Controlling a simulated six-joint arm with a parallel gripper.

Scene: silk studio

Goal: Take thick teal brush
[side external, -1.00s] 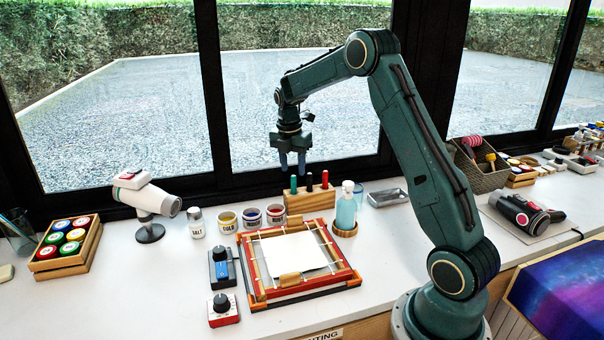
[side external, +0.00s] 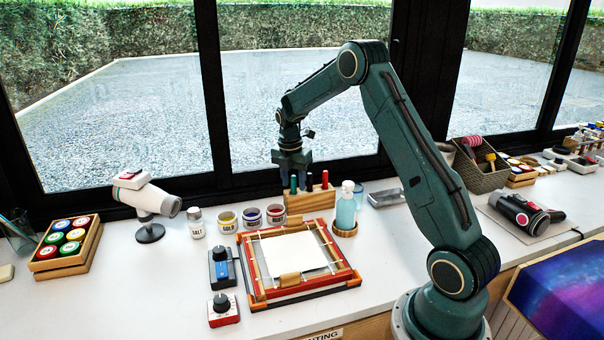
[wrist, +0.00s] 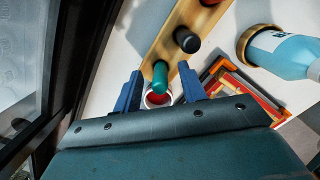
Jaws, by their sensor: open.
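The thick teal brush (side external: 294,182) stands upright in the wooden brush block (side external: 312,201), at its left end. A black brush (side external: 309,181) and a red brush (side external: 325,178) stand beside it. My gripper (side external: 292,182) points down over the teal brush, its fingers low around the brush top. In the wrist view, the rounded top of the teal brush (wrist: 160,74) shows between the two blue fingers of my open gripper (wrist: 160,82). Gaps show on both sides, and no contact is visible.
Paint jars (side external: 251,217) stand just left of the block. A blue bottle (side external: 346,211) stands to its right on a round wooden base. A red-and-orange frame (side external: 343,274) lies in front. The dark window frame (wrist: 75,60) is close behind my gripper.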

